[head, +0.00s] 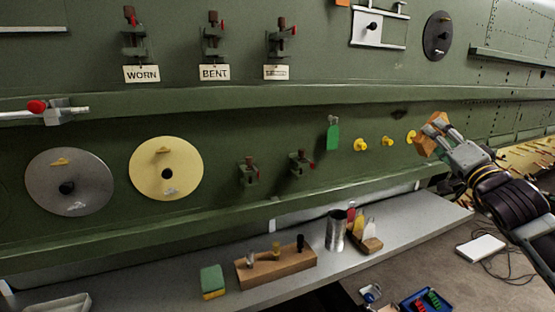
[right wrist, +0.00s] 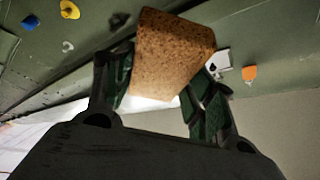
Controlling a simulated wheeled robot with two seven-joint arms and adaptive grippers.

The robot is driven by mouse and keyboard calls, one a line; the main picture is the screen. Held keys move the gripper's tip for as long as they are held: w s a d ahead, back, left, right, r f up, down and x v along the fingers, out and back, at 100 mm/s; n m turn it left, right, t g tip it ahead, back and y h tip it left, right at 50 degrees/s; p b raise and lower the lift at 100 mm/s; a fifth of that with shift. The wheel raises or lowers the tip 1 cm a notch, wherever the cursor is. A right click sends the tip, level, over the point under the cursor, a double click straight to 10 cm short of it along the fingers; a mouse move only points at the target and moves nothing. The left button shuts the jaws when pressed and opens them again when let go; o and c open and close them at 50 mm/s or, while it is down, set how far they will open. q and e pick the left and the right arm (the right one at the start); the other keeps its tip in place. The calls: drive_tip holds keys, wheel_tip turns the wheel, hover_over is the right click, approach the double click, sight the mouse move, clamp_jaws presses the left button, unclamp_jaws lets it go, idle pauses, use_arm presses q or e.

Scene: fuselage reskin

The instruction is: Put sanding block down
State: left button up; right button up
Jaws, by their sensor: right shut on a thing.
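The sanding block (head: 428,137) is an orange-brown block with a speckled face. It also shows large in the right wrist view (right wrist: 172,52), between the two fingers. My right gripper (head: 442,143) is shut on it and holds it up in front of the green panel, at the right of the head view. In the right wrist view the gripper's fingers (right wrist: 160,88) lie on both sides of the block. My left gripper is not in view.
A grey shelf (head: 130,290) runs below the green panel. On it stand a green-and-yellow sponge (head: 212,282), a wooden holder (head: 277,268), a metal cup (head: 335,230) and a bottle rack (head: 370,244). Yellow knobs (head: 360,144) and a green tag (head: 333,134) are left of the block.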

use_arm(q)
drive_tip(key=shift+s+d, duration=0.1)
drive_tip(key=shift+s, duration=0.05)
use_arm(e)
drive_tip(key=s+a+f, duration=0.4)
drive_tip(key=a+f, duration=0.2)
drive_tip(key=f, duration=1)
drive_tip(key=s+a+f, duration=0.4)
drive_tip(key=a+f, duration=0.3)
drive_tip(key=f, duration=1)
drive_tip(key=s+a+f+h, duration=0.1)
drive_tip(key=s+a+f, duration=0.4)
drive_tip(key=f, duration=1.1)
drive_tip(key=shift+a+f+m, duration=0.15)
drive_tip(key=shift+a+m, duration=0.15)
drive_tip(key=shift+a, duration=0.7)
drive_tip(key=shift+s+d+f, duration=0.15)
drive_tip(key=shift+f, duration=0.05)
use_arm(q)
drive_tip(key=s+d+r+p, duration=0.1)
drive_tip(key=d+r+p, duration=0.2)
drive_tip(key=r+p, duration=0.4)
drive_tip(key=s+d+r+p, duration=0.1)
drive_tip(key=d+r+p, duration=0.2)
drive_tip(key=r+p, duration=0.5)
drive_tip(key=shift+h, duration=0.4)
use_arm(e)
wheel_tip(320, 180, up, 15)
